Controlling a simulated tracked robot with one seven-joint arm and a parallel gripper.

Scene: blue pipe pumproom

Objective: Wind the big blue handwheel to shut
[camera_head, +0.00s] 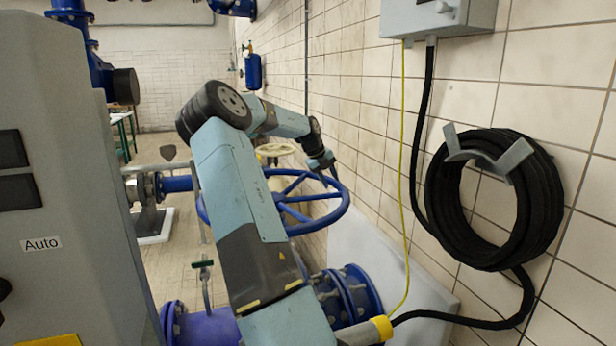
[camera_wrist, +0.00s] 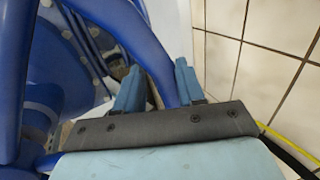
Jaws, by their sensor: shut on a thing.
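The big blue handwheel (camera_head: 337,214) lies roughly flat above the blue pipework, close to the tiled wall. Its rim and spokes show behind my arm. My gripper (camera_head: 331,175) is at the far right part of the rim. In the wrist view, the two blue fingers of my gripper (camera_wrist: 158,88) stand on either side of the handwheel's rim (camera_wrist: 112,18), which runs between them. The gripper is shut on the rim. The exact contact at the fingertips is partly hidden.
The tiled wall (camera_head: 350,85) is close on the right. A coiled black hose (camera_head: 440,200) hangs on it, with a yellow cable (camera_head: 403,150) alongside. A grey cabinet (camera_head: 70,200) stands at left. Blue flanged pipe (camera_head: 355,290) lies below the wheel. A cream handwheel (camera_head: 275,149) is farther back.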

